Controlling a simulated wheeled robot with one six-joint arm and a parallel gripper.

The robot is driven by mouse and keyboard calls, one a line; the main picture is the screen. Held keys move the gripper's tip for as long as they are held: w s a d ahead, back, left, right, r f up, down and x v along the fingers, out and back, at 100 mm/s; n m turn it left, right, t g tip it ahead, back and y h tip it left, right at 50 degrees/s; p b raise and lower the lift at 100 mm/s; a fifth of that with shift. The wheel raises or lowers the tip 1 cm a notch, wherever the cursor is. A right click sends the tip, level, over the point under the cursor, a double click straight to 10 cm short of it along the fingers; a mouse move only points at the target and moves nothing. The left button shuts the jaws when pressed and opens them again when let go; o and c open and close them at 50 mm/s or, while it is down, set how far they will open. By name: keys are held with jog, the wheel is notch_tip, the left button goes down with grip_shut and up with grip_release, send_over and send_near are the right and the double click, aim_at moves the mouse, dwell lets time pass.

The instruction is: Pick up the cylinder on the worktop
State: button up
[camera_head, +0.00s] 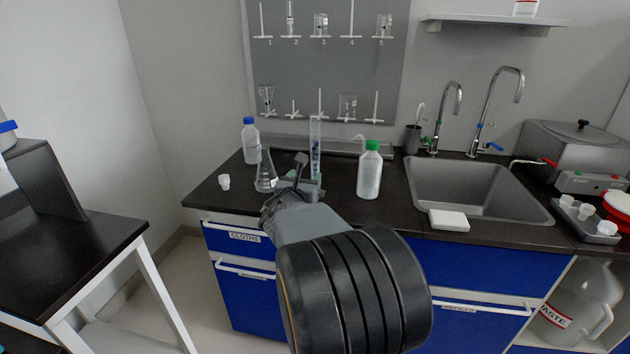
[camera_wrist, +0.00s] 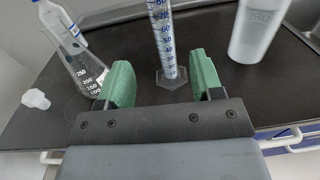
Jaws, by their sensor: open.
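The cylinder is a clear graduated cylinder (camera_wrist: 163,42) with blue markings and a hexagonal foot. It stands upright on the black worktop (camera_wrist: 215,108). In the head view the cylinder (camera_head: 315,147) stands behind my gripper, and its lower part is partly hidden. My gripper (camera_wrist: 163,84) is open, with two green fingers apart and nothing between them that I can see touching. In the wrist view the cylinder stands just beyond the fingertips, roughly centred between them.
A conical flask (camera_head: 265,172) and blue-capped bottle (camera_head: 250,141) stand left of the cylinder. A green-capped bottle (camera_head: 370,172) stands right. The sink (camera_head: 470,190) is further right. A pegboard (camera_head: 325,60) hangs behind.

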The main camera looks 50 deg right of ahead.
aim_at(313, 165)
jog(key=x, duration=0.6)
jog(key=shift+d, duration=0.15)
jog(key=shift+r+x, duration=0.2)
jog(key=shift+x, duration=2.6)
jog(key=shift+c, duration=0.3)
grip_shut()
